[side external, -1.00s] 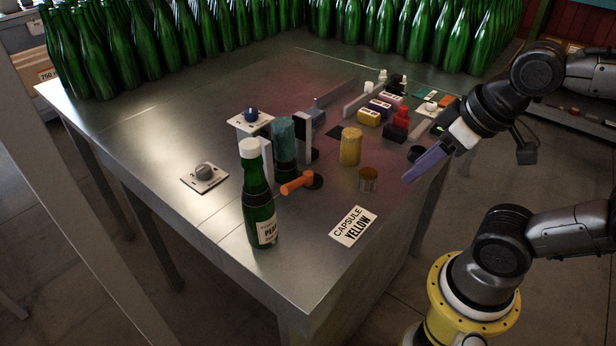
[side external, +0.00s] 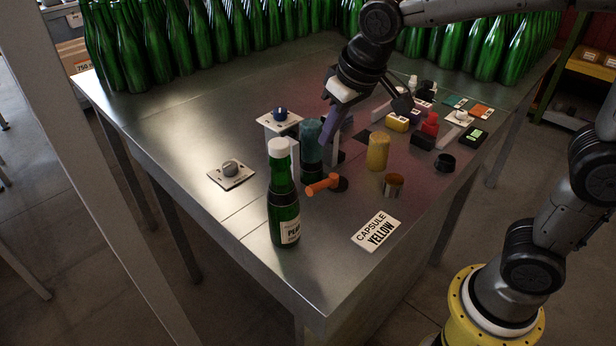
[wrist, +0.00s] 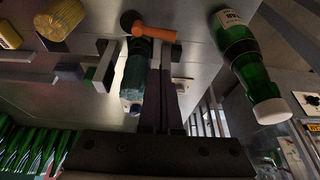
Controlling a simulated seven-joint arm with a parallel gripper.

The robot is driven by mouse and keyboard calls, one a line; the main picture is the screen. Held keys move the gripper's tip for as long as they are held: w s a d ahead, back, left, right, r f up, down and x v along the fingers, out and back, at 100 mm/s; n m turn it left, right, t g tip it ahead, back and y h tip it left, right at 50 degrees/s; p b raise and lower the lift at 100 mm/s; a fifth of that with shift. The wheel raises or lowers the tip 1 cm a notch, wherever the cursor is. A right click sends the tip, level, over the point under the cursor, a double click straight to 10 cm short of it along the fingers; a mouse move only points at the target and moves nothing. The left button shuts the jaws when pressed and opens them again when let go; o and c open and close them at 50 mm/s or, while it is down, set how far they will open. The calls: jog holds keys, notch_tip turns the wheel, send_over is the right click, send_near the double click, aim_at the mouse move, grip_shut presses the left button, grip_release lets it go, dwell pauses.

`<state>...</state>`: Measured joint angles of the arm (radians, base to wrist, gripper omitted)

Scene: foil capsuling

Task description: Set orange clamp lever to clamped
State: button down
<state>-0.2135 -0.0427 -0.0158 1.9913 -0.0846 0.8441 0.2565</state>
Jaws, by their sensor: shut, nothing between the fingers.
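The orange clamp lever (side external: 322,185) has a dark round pivot at its right end in the side view. Its handle points left, towards the green bottle (side external: 284,205) with a white top. In the wrist view the lever (wrist: 155,33) lies across just beyond my fingertips. My gripper (side external: 329,143) is shut and empty, with purple fingers pointing down behind the lever, beside the teal-wrapped cylinder (side external: 311,140). In the wrist view my gripper (wrist: 161,50) has its fingers together. I cannot tell whether it touches the lever.
A grey knob plate (side external: 231,173) is at left, and a blue knob plate (side external: 280,120) stands behind. Many green bottles line the back.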

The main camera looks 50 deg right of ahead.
aim_at(326, 185)
jog(key=shift+w+a+f+g, duration=0.15)
jog(key=shift+a+f, duration=0.25)
jog(key=shift+f, duration=0.2)
jog(key=shift+w+a+f+g, duration=0.15)
jog(key=shift+a+f, duration=0.2)
jog(key=shift+f, duration=0.2)
jog(key=x, duration=1)
